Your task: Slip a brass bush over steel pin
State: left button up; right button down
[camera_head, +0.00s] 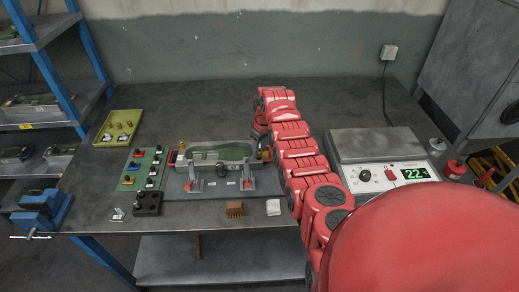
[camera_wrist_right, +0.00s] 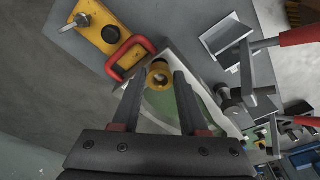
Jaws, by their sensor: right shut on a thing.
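The brass bush (camera_wrist_right: 159,72) is a short golden ring in the right wrist view, between the tips of my right gripper (camera_wrist_right: 158,78), which is shut on it. Its bore faces the camera and looks dark inside. Below it lies the sole mould with a green sole-shaped recess (camera_wrist_right: 160,104). I cannot make out the steel pin, nor tell whether the bush is around it. In the head view my right arm reaches over the right end of the mould (camera_head: 220,153), and the gripper there is largely hidden. My left gripper is not in view.
A yellow tray (camera_head: 120,125) with small brass parts stands at the left. A green board (camera_head: 143,169) with small parts lies next to the mould. Toggle clamps (camera_head: 246,180) stand at the mould's front. A controller box (camera_head: 392,176) stands right. A brush (camera_head: 235,209) lies in front.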

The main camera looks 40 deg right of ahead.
jog(key=shift+f+b, duration=0.3)
jog(key=shift+f+b, duration=0.3)
dwell(0.4)
grip_release()
dwell(0.4)
